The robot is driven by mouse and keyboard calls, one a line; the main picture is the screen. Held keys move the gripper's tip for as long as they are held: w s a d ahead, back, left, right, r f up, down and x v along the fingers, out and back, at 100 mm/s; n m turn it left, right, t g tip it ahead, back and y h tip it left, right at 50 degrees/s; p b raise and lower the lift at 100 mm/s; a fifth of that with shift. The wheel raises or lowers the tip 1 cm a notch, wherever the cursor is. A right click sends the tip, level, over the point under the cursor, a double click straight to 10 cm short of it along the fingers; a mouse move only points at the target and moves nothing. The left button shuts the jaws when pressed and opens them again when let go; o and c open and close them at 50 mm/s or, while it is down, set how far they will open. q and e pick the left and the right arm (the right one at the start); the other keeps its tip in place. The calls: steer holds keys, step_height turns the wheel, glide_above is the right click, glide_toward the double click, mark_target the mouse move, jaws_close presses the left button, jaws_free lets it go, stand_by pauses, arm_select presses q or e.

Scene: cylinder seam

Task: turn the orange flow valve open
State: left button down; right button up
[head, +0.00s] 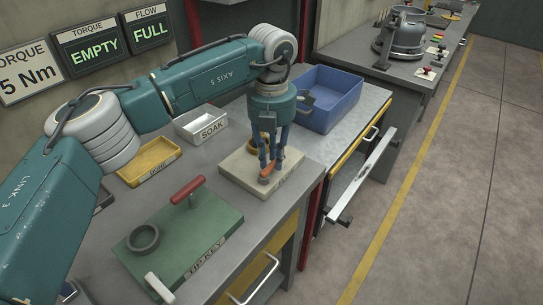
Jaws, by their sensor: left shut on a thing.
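The orange flow valve (264,181) sits on a pale beige block (232,172) on the bench. My right gripper is not in view. On the wall, the flow sign (150,29) reads FULL and a torque sign (92,47) reads EMPTY.
A green block marked TIP KEY (178,238) with a red-handled tool stands at the front. A yellow tray (149,161), a white SOAK tray (201,124) and a blue bin (346,103) stand around the valve block. A drawer (362,178) is pulled out at the right. The floor there is clear.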

mark_target(272, 162)
arm_select(q)
steer(key=c, duration=1.6)
jaws_free()
steer(key=shift+w+r, duration=0.2)
steer(key=shift+r, duration=0.05)
steer(key=shift+c, duration=0.2)
steer(key=shift+o, duration=0.5)
steer(key=shift+s+f, duration=0.1)
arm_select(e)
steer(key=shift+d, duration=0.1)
arm_select(q)
step_height(272, 162, up, 12)
